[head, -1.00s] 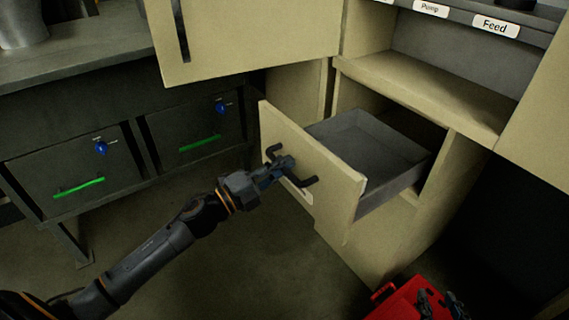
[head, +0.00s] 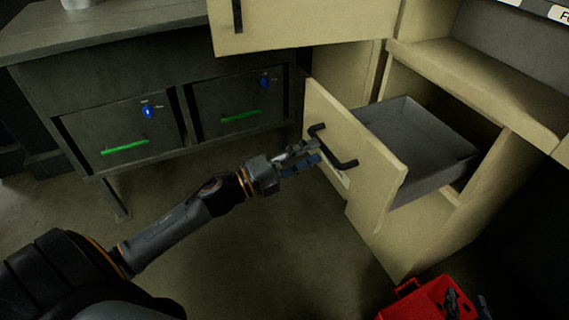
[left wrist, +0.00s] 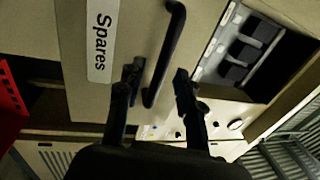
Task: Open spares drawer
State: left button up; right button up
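The spares drawer (head: 352,150) is pulled out of the beige cabinet, and its grey inside shows empty in the head view. Its dark bar handle (head: 333,150) is on the front panel. In the left wrist view the front carries a white "Spares" label (left wrist: 101,40) beside the handle (left wrist: 166,55). My left gripper (head: 312,157) is just in front of the handle. In the left wrist view its two fingers (left wrist: 158,82) are spread apart, with the lower end of the handle between them and no finger closed on it.
A beige cabinet door (head: 300,25) stands open above the drawer. A red toolbox (head: 428,300) sits on the floor at the lower right. A grey bench with two drawers with green handles (head: 125,147) stands at the left. The floor between is clear.

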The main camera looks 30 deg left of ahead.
pick_arm(q)
jog(key=v, duration=0.7)
jog(key=shift+s, duration=0.25)
